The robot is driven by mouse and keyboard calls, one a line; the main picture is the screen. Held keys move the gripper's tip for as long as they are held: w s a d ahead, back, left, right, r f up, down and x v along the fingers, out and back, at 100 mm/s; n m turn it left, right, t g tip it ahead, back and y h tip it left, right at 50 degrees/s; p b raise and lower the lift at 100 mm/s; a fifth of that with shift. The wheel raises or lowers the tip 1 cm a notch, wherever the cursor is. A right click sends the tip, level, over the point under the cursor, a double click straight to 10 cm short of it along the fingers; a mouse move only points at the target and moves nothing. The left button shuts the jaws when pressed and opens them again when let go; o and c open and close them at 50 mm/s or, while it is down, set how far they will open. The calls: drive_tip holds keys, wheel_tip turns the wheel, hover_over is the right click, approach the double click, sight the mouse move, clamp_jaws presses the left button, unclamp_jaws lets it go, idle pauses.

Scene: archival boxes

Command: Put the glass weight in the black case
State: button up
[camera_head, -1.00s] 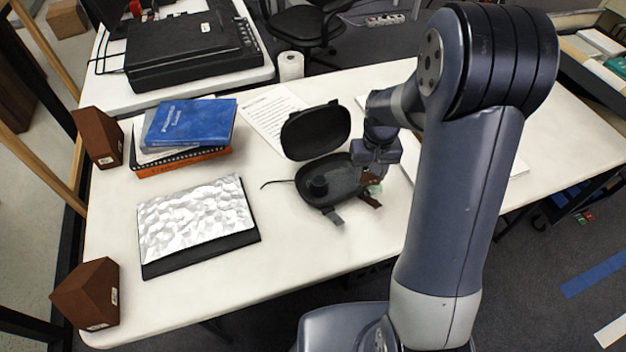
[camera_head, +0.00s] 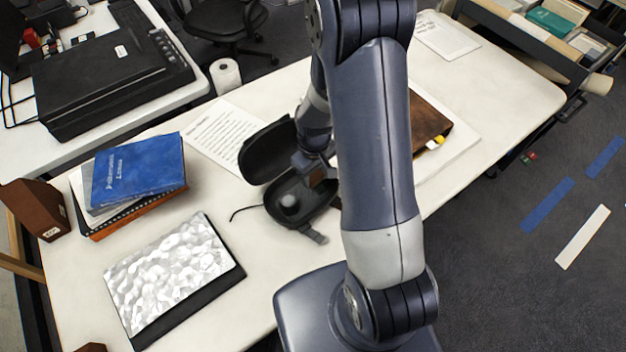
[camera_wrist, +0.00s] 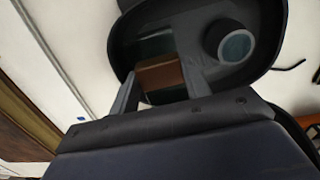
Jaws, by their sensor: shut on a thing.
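The black case (camera_head: 278,212) lies open on the white table, its lid (camera_head: 262,155) tilted up at the back. A round dark piece with a pale top (camera_head: 290,201) sits inside; it also shows in the wrist view (camera_wrist: 234,46). My gripper (camera_head: 316,173) is over the case's right end, partly hidden by my arm. In the wrist view its fingers (camera_wrist: 160,78) are shut on the glass weight (camera_wrist: 157,44), a see-through greenish block with a brown band. The weight overlaps the case interior there; I cannot tell whether it touches the case floor.
A strap (camera_head: 314,235) and a thin cord (camera_head: 243,211) stick out from the case. A textured silver sheet on a black folder (camera_head: 170,275) and a book stack (camera_head: 135,175) lie left. A brown folder (camera_head: 428,122) lies right.

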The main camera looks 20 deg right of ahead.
sight(314, 176)
drive_tip(key=shift+f, duration=2.05)
drive_tip(key=o, duration=1.2)
drive_tip(key=shift+o, duration=0.2)
wheel_tip(314, 176, up, 12)
drive_tip(key=shift+b, duration=0.3)
